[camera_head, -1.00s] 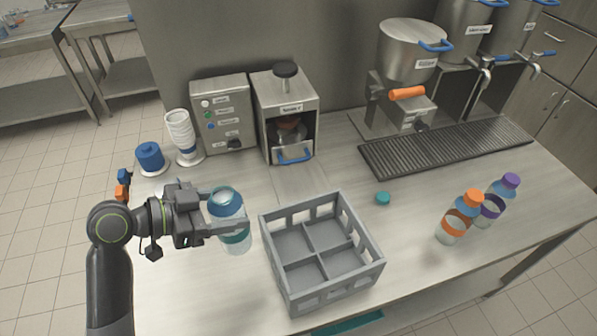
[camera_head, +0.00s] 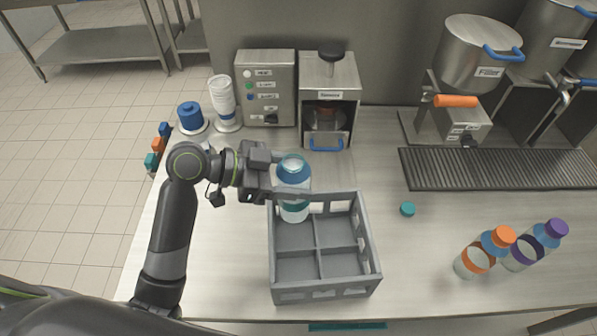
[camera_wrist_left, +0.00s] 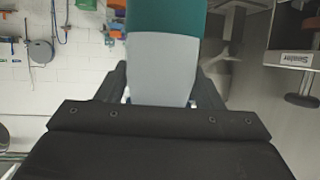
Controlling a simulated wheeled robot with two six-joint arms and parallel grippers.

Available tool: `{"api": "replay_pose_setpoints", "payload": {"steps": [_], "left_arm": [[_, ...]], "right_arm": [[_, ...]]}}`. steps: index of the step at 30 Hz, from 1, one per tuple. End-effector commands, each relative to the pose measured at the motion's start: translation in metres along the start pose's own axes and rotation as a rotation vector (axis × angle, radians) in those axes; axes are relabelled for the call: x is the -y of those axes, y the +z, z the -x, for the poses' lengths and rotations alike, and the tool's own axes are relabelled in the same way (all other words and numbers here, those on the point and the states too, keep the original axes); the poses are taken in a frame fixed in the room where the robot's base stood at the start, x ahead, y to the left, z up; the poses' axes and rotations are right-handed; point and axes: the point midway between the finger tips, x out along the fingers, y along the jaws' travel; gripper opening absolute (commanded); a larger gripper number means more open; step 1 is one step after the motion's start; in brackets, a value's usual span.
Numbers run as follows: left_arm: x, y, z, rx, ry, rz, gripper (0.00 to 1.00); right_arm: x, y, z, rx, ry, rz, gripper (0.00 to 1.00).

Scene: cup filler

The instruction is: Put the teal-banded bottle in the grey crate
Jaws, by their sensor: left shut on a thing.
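The teal-banded bottle (camera_head: 293,173) has a blue upper part and a clear body, and it stands upright. My left gripper (camera_head: 294,191) is shut on it, coming from the left. The bottle's lower end overlaps the back left compartment of the grey crate (camera_head: 325,291); I cannot tell how far it is above or inside it. The crate's compartments look empty otherwise. In the left wrist view the bottle (camera_wrist_left: 163,68) fills the space between the fingers, with its teal band at the top. My right gripper is not in view.
A teal cap (camera_head: 407,209) lies on the table right of the crate. An orange-capped bottle (camera_head: 484,252) and a purple-capped bottle (camera_head: 535,246) stand farther right. A sealer machine (camera_head: 330,75) stands behind the crate. The table left of the crate is clear.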

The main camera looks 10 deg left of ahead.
Motion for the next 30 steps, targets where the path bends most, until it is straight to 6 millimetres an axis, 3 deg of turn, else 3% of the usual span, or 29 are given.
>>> {"api": "replay_pose_setpoints", "payload": {"steps": [3,14,30], "left_arm": [[0.000,0.011,-0.005,-0.004,0.000,0.000,0.14],[0.000,0.043,-0.018,-0.003,0.000,0.000,0.14],[0.000,0.091,-0.038,-0.004,0.000,-0.001,0.14]], "right_arm": [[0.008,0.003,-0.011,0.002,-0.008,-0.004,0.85],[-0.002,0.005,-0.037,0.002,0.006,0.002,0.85],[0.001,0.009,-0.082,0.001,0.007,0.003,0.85]]}}
